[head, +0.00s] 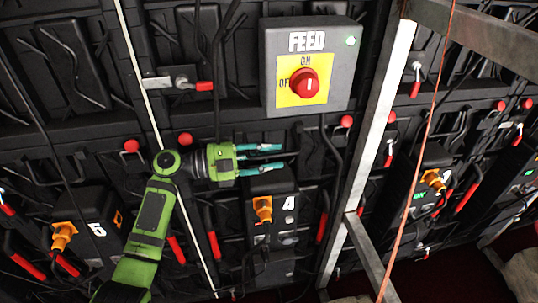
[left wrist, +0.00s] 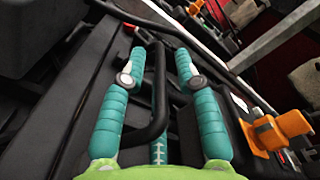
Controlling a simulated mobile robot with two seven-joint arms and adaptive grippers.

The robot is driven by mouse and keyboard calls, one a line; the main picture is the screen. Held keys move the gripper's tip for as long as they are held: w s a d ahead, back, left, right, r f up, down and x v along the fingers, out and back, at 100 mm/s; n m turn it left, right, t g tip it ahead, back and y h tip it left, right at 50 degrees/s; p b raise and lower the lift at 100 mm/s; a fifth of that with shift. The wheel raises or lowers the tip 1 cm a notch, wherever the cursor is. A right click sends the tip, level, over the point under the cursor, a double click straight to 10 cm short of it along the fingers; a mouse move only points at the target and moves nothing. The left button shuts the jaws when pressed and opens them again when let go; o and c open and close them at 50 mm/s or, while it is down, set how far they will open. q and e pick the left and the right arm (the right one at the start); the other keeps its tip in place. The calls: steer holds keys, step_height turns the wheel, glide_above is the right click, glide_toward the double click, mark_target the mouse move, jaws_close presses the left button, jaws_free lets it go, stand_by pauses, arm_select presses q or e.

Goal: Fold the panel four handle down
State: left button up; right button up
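The panel four box (head: 268,235), marked with a white 4, is black with an orange plug and sits low in the middle of the head view. My left gripper (head: 277,157) reaches in from the left just above it, teal fingers pointing right. In the left wrist view, the left gripper (left wrist: 160,60) is open, with its two fingers on either side of a black bar handle (left wrist: 159,95). The handle stands between the fingers; I cannot tell whether either finger touches it. In the head view the handle is hard to make out. My right gripper is not in view.
A grey FEED switch box (head: 307,65) with a red knob is above the gripper. A metal upright (head: 372,125) and an orange cord (head: 424,150) stand to the right. The panel five box (head: 85,225) is at lower left. Several red-tipped levers surround the panels.

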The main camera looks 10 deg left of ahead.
arm_select(q)
steer(key=shift+a, duration=0.2)
steer(key=v, duration=1.1)
steer(key=shift+s+a, duration=0.2)
steer(key=shift+a, duration=0.1)
